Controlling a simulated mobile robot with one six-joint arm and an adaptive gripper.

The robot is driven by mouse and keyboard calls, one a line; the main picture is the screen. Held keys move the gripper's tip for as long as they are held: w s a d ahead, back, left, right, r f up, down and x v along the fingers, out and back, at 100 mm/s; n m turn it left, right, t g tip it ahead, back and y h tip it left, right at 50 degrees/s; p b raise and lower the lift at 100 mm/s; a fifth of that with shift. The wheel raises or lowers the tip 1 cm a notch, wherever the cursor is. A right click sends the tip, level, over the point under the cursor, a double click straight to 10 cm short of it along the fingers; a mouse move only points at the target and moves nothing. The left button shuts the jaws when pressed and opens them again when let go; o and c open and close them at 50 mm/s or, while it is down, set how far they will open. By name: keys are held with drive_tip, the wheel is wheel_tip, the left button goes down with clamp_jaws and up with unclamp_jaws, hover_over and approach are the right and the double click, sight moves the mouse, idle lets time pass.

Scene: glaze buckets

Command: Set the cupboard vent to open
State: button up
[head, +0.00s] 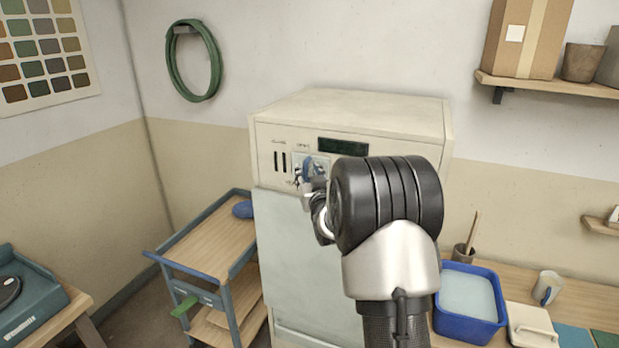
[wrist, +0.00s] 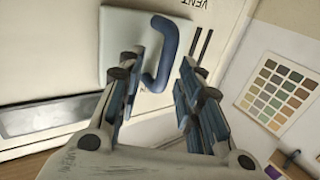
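The cupboard (head: 350,115) is a tall cream cabinet, with its upper front panel facing me. The vent handle (head: 307,168) is a blue lever on a pale square plate (head: 322,160). In the wrist view the handle (wrist: 169,45) looks like a curved blue hook on its plate (wrist: 118,30), near the printed word VENT. My gripper (head: 308,187) is at the panel, partly hidden by my wrist in the head view. In the wrist view its fingers (wrist: 160,72) are apart, with the handle's lower part showing between them. I cannot tell whether they touch it.
Dark slots (head: 280,161) and a dark display strip (head: 343,147) flank the plate. A blue-framed cart (head: 208,250) stands left of the cupboard. A blue tub (head: 468,298) and a mug (head: 547,287) are on the bench at right. A green hose (head: 170,65) hangs on the wall.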

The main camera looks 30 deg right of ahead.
drive_tip(key=v, duration=1.2)
drive_tip(key=s+a+n+g+y, duration=0.25)
drive_tip(key=s+a+g, duration=0.35)
drive_tip(key=s+a, duration=0.65)
drive_tip(key=s+a+f+g+y, duration=0.1)
drive_tip(key=s+a+g, duration=0.1)
drive_tip(key=s+a, duration=0.2)
drive_tip(key=s+a+f+n+g+y, duration=0.1)
drive_tip(key=s+a+g, duration=0.1)
drive_tip(key=s, duration=0.9)
drive_tip(key=s+a+f+g+y, duration=0.1)
drive_tip(key=s+a+f+g, duration=0.1)
drive_tip(key=s+a, duration=0.3)
drive_tip(key=shift+s+a+g+b, duration=0.3)
drive_tip(key=shift+s+a+b, duration=0.1)
drive_tip(key=shift+s, duration=0.75)
